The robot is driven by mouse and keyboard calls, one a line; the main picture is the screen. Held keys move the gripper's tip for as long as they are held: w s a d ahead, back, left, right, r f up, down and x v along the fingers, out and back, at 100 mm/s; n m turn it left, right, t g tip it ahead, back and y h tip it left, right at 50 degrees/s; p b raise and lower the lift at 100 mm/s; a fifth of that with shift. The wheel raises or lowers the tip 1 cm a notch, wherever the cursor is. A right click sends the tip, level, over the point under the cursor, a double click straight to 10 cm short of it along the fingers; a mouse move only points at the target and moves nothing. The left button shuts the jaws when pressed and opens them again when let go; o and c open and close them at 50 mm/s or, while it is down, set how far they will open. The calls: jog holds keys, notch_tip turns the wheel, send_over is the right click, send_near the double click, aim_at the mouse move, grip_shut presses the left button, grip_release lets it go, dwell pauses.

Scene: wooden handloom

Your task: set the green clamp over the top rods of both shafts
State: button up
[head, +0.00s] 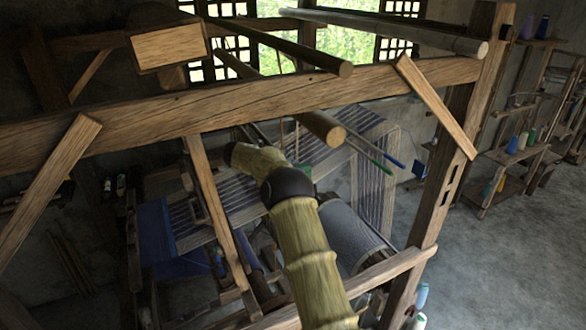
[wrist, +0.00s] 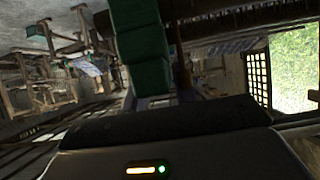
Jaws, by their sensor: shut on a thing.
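The green clamp (wrist: 140,40) shows in the wrist view as a blocky green piece at top centre. My gripper (wrist: 148,82) is shut on it; the dark gripper body fills the bottom of that view. In the head view a small patch of green (head: 305,170) shows just past the end of my arm, and the rest of the gripper is hidden behind the arm. Two thin rods, one with a green end (head: 388,171) and one with a blue end (head: 401,164), stick out to the right of it. They look like the shafts' top rods. I cannot tell whether the clamp touches them.
A thick loom beam (head: 240,107) crosses above my arm. A round pole end (head: 325,128) hangs close above the gripper. Striped warp threads (head: 375,180) and a cloth roll (head: 350,240) lie beyond and below.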

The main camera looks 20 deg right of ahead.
jog(key=shift+f, duration=0.2)
jog(key=o, duration=1.1)
jog(key=shift+f, duration=0.1)
jog(key=shift+c, duration=0.2)
jog(key=shift+a+r+b, duration=0.2)
jog(key=shift+a+b, duration=0.15)
jog(key=shift+a, duration=0.25)
jog(key=b+v, duration=0.2)
jog(key=v, duration=0.4)
jog(key=shift+r, duration=0.2)
jog(key=shift+a+f, duration=0.1)
